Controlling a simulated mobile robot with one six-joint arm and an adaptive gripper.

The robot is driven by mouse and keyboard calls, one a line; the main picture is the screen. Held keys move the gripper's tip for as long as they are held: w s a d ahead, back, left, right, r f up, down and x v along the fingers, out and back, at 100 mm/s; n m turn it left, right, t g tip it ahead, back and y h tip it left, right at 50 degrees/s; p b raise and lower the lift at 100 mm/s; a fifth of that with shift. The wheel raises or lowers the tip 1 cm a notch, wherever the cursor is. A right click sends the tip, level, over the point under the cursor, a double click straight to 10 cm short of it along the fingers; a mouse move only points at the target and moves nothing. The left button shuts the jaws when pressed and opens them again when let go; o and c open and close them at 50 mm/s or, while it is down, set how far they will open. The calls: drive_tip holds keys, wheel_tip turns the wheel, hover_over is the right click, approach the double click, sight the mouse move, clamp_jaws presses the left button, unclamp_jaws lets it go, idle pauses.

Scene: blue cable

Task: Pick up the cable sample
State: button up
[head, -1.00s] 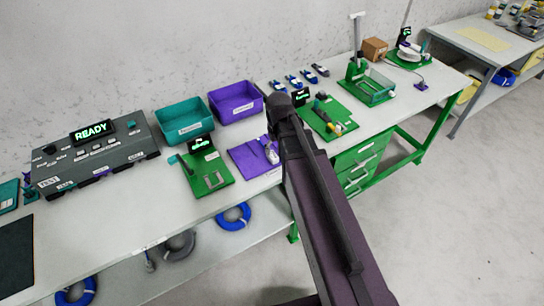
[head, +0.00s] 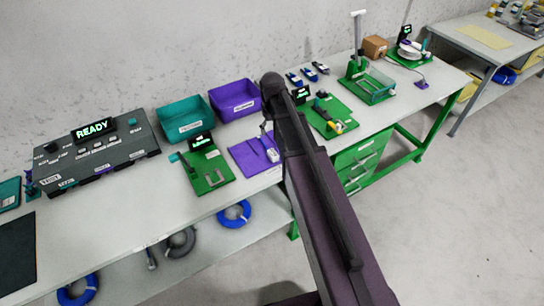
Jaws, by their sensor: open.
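Short blue-and-dark pieces lie in a row on the bench behind my arm: one left (head: 294,79), one middle (head: 308,74) and one right (head: 320,68). They are too small to tell whether one is the cable sample. A purple plate (head: 250,156) at the bench front bears a small whitish block (head: 273,155), partly beside my arm's edge. A small grey part shows just above that plate against my arm; I cannot tell what it is. My dark arm crosses the middle of the head view. My gripper cannot be made out and seems hidden behind the arm.
A grey tester (head: 97,155) reading READY stands left. Behind are a teal bin (head: 183,124) and a purple bin (head: 236,103). Green fixtures stand at left (head: 207,174) and right (head: 371,85) of my arm. Blue coils (head: 235,214) lie on the lower shelf.

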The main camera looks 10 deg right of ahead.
sight(273, 152)
drive_tip(key=shift+f+b, duration=3.9)
drive_tip(key=shift+f, duration=0.25)
drive_tip(key=shift+d+f+b, duration=0.1)
drive_tip(key=shift+f+b, duration=2.5)
clamp_jaws()
